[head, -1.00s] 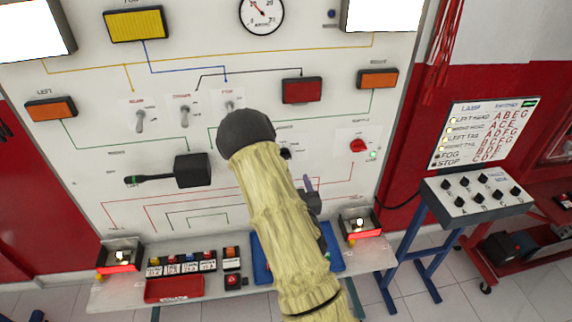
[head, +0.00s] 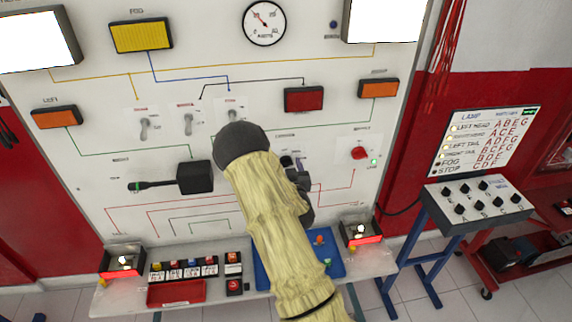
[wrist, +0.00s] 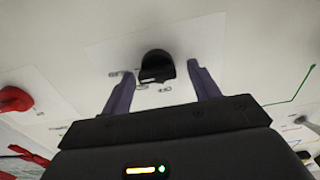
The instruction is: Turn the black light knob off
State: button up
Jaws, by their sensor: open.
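The black light knob (wrist: 157,66) sticks out of the white panel in the wrist view, with a small printed label around it. My gripper (wrist: 163,82) is open, its two purple fingers spread to the lower left and lower right of the knob. The right fingertip is close beside the knob; I cannot tell whether it touches. Nothing is held. In the head view, my gripper (head: 300,172) is mostly hidden behind my arm, close to the panel. A dark bit of the knob (head: 286,161) shows just beside it.
A red knob (head: 360,153) is on the panel to the right, also in the wrist view (wrist: 14,98). Toggle switches (head: 188,122) and a black stalk switch (head: 195,177) lie left. Lit lamps (head: 361,232) and a blue tray (head: 335,265) are on the ledge below.

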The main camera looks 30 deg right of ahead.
jog(key=shift+d, duration=0.1)
jog(key=shift+c, duration=1.1)
jog(key=c, duration=0.8)
jog(key=shift+o, duration=0.2)
